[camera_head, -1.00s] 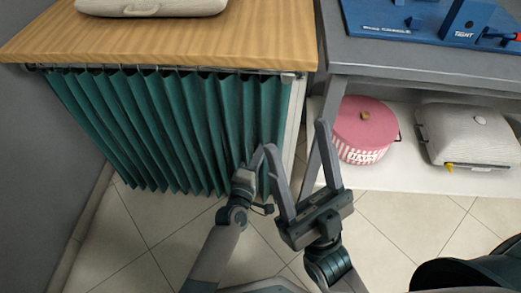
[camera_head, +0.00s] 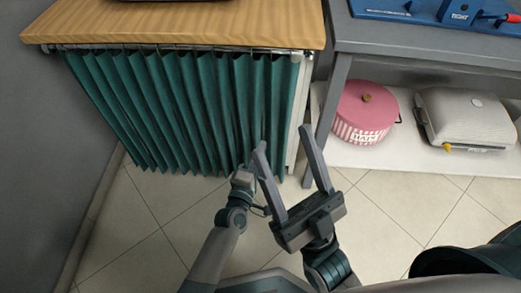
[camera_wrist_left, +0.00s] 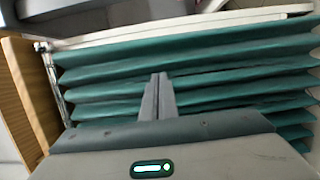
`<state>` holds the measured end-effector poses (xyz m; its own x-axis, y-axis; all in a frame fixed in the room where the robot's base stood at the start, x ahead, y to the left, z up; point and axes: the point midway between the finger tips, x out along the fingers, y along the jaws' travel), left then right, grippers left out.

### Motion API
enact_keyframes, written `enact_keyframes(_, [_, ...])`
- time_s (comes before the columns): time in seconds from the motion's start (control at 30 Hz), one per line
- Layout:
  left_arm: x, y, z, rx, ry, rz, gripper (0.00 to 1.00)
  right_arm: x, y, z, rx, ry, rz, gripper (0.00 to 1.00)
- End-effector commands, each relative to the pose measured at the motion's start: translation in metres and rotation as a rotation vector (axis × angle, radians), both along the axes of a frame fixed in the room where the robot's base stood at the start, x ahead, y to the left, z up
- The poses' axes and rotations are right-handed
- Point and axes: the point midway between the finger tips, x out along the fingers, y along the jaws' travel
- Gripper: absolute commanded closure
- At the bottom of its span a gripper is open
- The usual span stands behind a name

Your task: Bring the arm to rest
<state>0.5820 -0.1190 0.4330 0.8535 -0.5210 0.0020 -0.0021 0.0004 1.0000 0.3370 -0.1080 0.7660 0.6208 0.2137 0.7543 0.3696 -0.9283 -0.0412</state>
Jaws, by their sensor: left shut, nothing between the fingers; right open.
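My left gripper (camera_head: 256,158) is in front of the green pleated curtain, its jaws small and partly overlapped by a finger of my right gripper in the head view. In the left wrist view the left fingers (camera_wrist_left: 158,78) are together with nothing between them, pointing at the curtain folds. My right gripper (camera_head: 284,146) is open and empty beside the left one, its two long grey fingers spread apart and pointing up in the picture, over the tiled floor.
The green curtain (camera_head: 180,110) hangs under a wooden counter (camera_head: 190,25). A grey table (camera_head: 420,45) stands to the right, with a pink round box (camera_head: 366,108) and a pale case (camera_head: 465,120) on its white lower shelf (camera_head: 400,155). Tiled floor (camera_head: 150,215) is clear in front.

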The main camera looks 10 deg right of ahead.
Motion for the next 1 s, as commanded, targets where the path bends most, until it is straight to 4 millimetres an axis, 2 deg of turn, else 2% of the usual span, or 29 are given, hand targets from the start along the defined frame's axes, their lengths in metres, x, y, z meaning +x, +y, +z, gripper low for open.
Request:
enact_keyframes(0.37, [0.0,0.001,0.001,0.004,-0.006,0.003,1.0,0.001,-0.001,0.001,-0.004,-0.006,-0.003,0.39])
enact_keyframes(0.47, [-0.003,0.008,0.007,0.023,-0.039,0.016,1.0,0.001,-0.001,0.001,-0.003,-0.005,-0.003,0.39])
enact_keyframes(0.57, [-0.011,0.022,0.023,0.066,-0.112,0.048,1.0,0.001,-0.001,0.001,-0.002,-0.005,-0.003,0.39])
enact_keyframes(0.67, [-0.024,0.046,0.049,0.145,-0.232,0.104,1.0,0.001,-0.001,0.001,-0.002,-0.005,-0.003,0.39])
enact_keyframes(0.77, [-0.044,0.078,0.086,0.254,-0.389,0.187,1.0,0.001,-0.001,0.001,0.0,-0.004,-0.002,0.39])
enact_keyframes(1.0, [-0.117,0.155,0.192,0.568,-0.778,0.435,1.0,0.0,-0.001,0.001,0.0,-0.004,-0.002,0.39])
